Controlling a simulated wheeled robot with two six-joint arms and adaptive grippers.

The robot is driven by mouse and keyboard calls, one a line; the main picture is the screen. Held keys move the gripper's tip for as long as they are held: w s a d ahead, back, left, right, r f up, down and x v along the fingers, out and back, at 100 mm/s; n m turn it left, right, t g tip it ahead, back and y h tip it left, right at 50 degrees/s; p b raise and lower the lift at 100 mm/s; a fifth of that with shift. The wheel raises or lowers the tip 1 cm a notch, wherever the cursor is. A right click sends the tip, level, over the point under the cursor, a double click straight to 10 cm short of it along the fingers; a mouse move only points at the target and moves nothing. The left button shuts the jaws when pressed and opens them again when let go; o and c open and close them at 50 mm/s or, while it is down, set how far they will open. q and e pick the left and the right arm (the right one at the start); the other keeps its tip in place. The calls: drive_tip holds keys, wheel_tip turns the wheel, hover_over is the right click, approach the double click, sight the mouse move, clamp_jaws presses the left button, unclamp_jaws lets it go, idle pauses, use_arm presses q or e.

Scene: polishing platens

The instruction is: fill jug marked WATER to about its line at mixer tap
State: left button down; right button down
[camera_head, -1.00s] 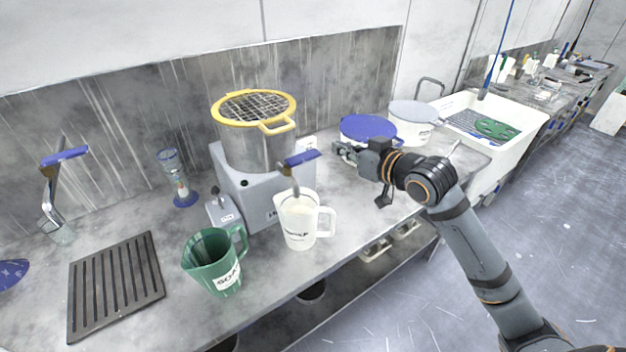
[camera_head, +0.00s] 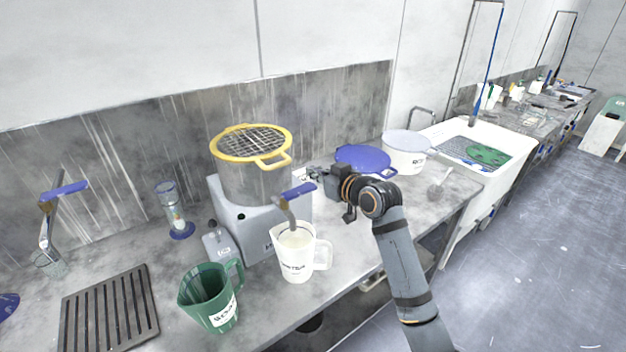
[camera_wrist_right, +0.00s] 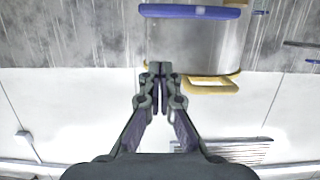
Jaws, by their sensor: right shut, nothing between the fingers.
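The white jug with dark lettering (camera_head: 293,262) stands upright on the counter, its handle to the right; the lettering is too small to read surely. A tap with a blue lever (camera_head: 297,192) has its spout over or in the jug's mouth; I cannot tell which. The jug's inside and water level are not clear. My right gripper (camera_head: 312,173) is shut and empty, just behind and right of the blue lever. In the right wrist view its closed fingers (camera_wrist_right: 160,78) point toward a steel pot (camera_wrist_right: 195,45) and a blue bar (camera_wrist_right: 190,11). My left gripper is not in view.
A green jug (camera_head: 208,298) stands left of the white jug. Behind is a grey machine (camera_head: 232,215) with a yellow-rimmed pot (camera_head: 250,183). Another blue-levered tap (camera_head: 50,205) and a slotted drain (camera_head: 108,315) are left. A blue lid (camera_head: 362,158) and white tub (camera_head: 405,152) stand right.

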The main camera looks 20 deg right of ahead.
sight(313, 185)
drive_tip(key=f, duration=0.2)
drive_tip(key=f+p, duration=0.1)
drive_tip(key=f, duration=0.1)
drive_tip(key=shift+w+a, duration=0.1)
drive_tip(key=shift+w, duration=0.3)
drive_tip(key=shift+f, duration=0.15)
drive_tip(key=shift+a, duration=0.1)
drive_tip(key=f+m, duration=0.1)
drive_tip(key=f+m+y+b, duration=0.1)
drive_tip(key=f+m, duration=0.1)
drive_tip(key=shift+w+d, duration=0.15)
drive_tip(key=shift+d, duration=0.2)
